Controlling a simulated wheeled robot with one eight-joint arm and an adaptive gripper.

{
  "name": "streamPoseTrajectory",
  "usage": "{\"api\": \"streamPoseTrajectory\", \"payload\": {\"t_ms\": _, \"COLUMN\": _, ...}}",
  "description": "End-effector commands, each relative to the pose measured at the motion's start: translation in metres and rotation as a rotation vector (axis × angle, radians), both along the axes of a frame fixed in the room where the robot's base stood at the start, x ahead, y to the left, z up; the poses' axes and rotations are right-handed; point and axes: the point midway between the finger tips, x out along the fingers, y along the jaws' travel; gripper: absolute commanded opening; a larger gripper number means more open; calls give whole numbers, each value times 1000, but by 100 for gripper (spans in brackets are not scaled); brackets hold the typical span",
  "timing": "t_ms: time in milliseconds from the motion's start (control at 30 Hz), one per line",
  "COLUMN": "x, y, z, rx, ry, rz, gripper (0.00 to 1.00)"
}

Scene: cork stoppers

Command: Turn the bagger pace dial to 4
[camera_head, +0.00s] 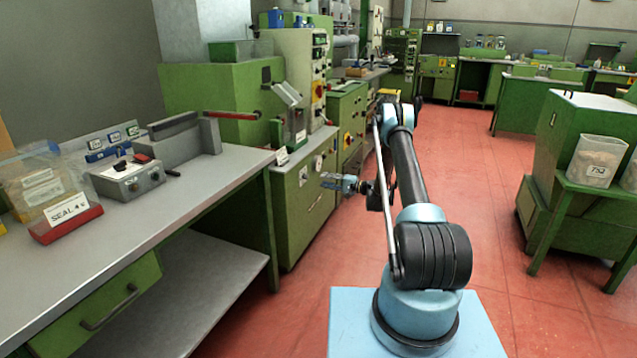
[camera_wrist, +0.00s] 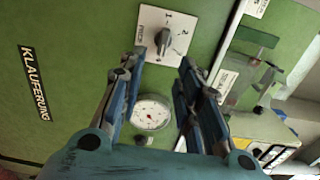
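A dark rotary knob (camera_wrist: 163,42) sits on a white numbered plate (camera_wrist: 150,18) on a green cabinet front in the wrist view. The marks 1 and 2 are legible; the plate's small name and the knob's exact setting are not. My gripper (camera_wrist: 161,62) is open and empty, its two blue fingers spread on either side of the line to the knob, with the tips just below it in the picture. I cannot tell whether they touch it. In the head view, my gripper (camera_head: 327,180) points left at the front of the green cabinet (camera_head: 301,218).
A round white gauge (camera_wrist: 151,113) shows between my fingers. In the head view, a grey bench (camera_head: 190,205) with a control box (camera_head: 128,180) stands left. Red floor (camera_head: 480,200) is open to the right of my arm.

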Motion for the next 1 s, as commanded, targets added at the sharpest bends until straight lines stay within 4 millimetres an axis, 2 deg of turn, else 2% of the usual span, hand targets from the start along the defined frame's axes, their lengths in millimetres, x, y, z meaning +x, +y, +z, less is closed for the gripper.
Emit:
{"api": "streamPoseTrajectory", "payload": {"t_ms": 100, "x": -5, "y": -15, "z": 0, "rx": 0, "ry": 0, "rz": -1, "gripper": 32}}
{"api": "streamPoseTrajectory", "payload": {"t_ms": 233, "x": -8, "y": -24, "z": -1, "rx": 0, "ry": 0, "rz": -1, "gripper": 32}}
{"api": "streamPoseTrajectory", "payload": {"t_ms": 667, "x": -10, "y": -27, "z": 0, "rx": -2, "ry": 1, "rz": 0, "gripper": 32}}
{"api": "streamPoseTrajectory", "payload": {"t_ms": 833, "x": -10, "y": -26, "z": 19, "rx": -32, "ry": 1, "rz": 4, "gripper": 32}}
{"api": "streamPoseTrajectory", "payload": {"t_ms": 1000, "x": -14, "y": -25, "z": 56, "rx": -104, "ry": 2, "rz": 12, "gripper": 32}}
